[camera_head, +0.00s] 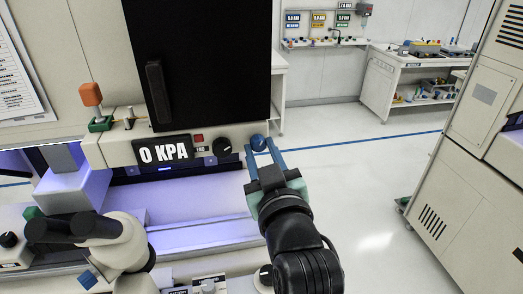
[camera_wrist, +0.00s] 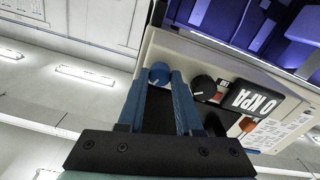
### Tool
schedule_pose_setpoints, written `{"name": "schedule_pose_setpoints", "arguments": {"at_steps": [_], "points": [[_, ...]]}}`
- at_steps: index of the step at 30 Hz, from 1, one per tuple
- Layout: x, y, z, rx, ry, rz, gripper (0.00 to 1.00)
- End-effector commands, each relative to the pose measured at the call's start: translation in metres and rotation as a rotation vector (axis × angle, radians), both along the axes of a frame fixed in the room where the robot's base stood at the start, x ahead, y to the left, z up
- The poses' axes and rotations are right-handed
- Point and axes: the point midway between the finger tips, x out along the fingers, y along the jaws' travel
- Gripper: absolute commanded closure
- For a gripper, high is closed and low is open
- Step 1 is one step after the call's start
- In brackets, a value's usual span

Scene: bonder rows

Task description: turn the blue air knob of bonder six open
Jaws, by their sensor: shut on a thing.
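The blue air knob (camera_head: 258,142) sits at the right end of the machine's cream front panel (camera_head: 120,153). It also shows in the wrist view (camera_wrist: 159,72) between my fingertips, with a pale mark on its face. My gripper (camera_head: 262,150) has its two blue fingers around the knob, shut on it. In the wrist view my fingers (camera_wrist: 160,78) reach up to the knob's sides. A black display (camera_head: 163,151) on the panel reads "0 KPA". No bonder number is readable.
A black knob (camera_head: 221,146) lies just left of the blue one, with a small red button (camera_head: 198,138) beside it. An orange-topped lever (camera_head: 91,95) stands further left. A microscope (camera_head: 105,240) is at lower left. Open floor (camera_head: 365,185) lies right of my gripper.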

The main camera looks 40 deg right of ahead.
Motion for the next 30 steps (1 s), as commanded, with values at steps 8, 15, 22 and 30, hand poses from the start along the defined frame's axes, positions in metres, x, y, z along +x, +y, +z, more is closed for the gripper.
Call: {"name": "schedule_pose_setpoints", "arguments": {"at_steps": [8,15,22,30], "points": [[0.0004,0.0005,-0.0004,0.224,-0.136,0.001,1.00],[0.0005,0.0006,-0.0005,0.418,-0.255,0.001,1.00],[0.0005,0.0006,-0.0006,0.604,-0.368,0.001,1.00],[0.0005,0.0006,-0.0006,0.794,-0.486,0.001,1.00]]}}
